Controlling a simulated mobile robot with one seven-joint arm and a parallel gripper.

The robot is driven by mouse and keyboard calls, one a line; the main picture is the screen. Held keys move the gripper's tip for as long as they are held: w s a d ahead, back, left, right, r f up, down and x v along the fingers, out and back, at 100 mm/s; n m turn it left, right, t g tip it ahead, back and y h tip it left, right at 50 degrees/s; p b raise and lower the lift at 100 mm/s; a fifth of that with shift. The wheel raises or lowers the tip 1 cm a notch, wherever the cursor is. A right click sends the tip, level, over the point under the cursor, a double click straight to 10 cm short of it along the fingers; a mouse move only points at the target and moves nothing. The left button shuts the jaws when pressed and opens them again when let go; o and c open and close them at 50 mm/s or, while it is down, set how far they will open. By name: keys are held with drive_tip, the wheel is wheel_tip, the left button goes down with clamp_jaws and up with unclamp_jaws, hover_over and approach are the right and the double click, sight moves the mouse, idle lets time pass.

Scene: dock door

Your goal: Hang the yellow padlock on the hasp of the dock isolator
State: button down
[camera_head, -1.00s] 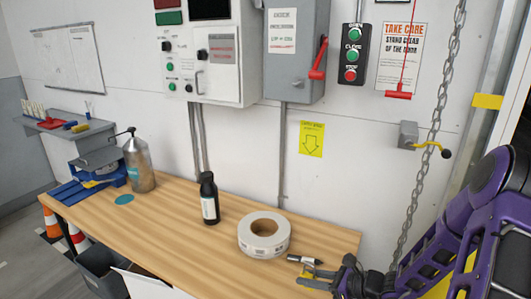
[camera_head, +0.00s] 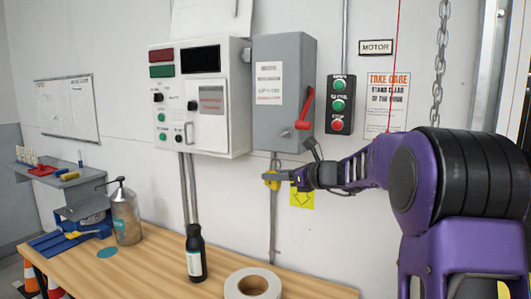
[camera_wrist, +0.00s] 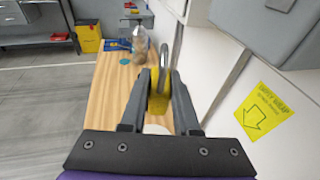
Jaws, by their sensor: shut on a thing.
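The yellow padlock (camera_head: 271,181) is held between the fingertips of my gripper (camera_head: 283,178), in front of the wall just below the dock isolator. In the wrist view the padlock (camera_wrist: 157,103) sits between the two dark fingers of my gripper (camera_wrist: 163,88), its grey shackle pointing up. The dock isolator (camera_head: 272,70) is a grey box with a red handle (camera_head: 305,108) on its right side. A small fitting shows near its lower edge, above the padlock; I cannot tell clearly that it is the hasp. The padlock looks apart from the box.
A white control cabinet (camera_head: 218,130) is left of the isolator, and a push-button station (camera_head: 340,105) is right. A conduit (camera_head: 273,235) runs down behind the padlock. The wooden bench (camera_head: 150,270) below bears a black bottle (camera_head: 195,255), a tape roll (camera_head: 252,285) and a spray bottle (camera_head: 125,215).

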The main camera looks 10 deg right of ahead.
wheel_tip(320, 180, up, 8)
drive_tip(key=a, duration=0.2)
drive_tip(key=shift+w+d+f+p, duration=0.25)
drive_tip(key=shift+w+d+p, duration=0.55)
drive_tip(key=shift+w, duration=0.4)
drive_tip(key=shift+w+d+f+p, duration=0.2)
drive_tip(key=shift+w+d+p, duration=0.55)
drive_tip(key=shift+w, duration=0.5)
drive_tip(key=shift+w+d+f+p, duration=0.25)
drive_tip(key=shift+w+d+p, duration=0.55)
drive_tip(key=shift+w, duration=0.4)
drive_tip(key=shift+f, duration=0.1)
drive_tip(key=c, duration=0.6)
unclamp_jaws()
drive_tip(key=shift+o, duration=0.2)
